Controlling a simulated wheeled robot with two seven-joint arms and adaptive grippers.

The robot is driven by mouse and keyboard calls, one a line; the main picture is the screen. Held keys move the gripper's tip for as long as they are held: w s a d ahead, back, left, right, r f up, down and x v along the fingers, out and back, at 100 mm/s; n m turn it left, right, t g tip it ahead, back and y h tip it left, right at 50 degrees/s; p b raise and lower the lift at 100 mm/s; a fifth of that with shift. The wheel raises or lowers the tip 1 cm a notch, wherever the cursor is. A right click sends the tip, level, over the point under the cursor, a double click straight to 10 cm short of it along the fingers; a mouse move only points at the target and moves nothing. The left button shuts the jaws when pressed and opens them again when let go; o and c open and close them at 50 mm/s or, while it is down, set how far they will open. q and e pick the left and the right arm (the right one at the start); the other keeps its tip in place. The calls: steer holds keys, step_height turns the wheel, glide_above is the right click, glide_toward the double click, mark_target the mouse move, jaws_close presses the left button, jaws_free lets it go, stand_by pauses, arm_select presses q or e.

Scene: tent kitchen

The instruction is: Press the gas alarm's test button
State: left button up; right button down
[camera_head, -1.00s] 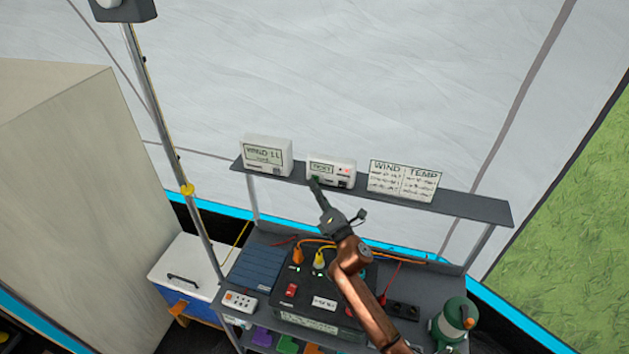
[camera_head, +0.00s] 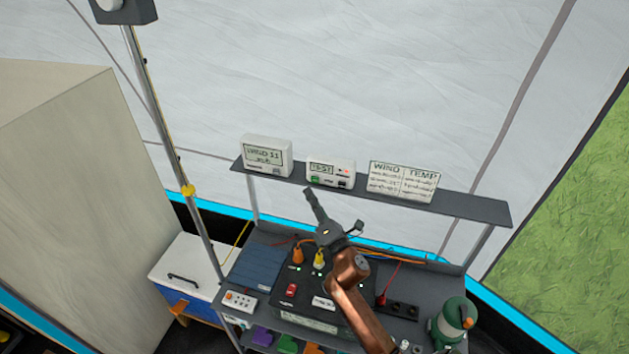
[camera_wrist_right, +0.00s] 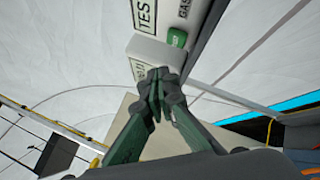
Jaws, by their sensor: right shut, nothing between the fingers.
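My left gripper is not in view.
A white wind display (camera_head: 265,170) stands left of the alarm on the shelf (camera_head: 465,203), and a WIND/TEMP card (camera_head: 403,181) stands on the right. A pole rises at left.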

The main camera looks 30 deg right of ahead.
steer(key=shift+s+a, duration=0.75)
steer(key=shift+a, duration=0.2)
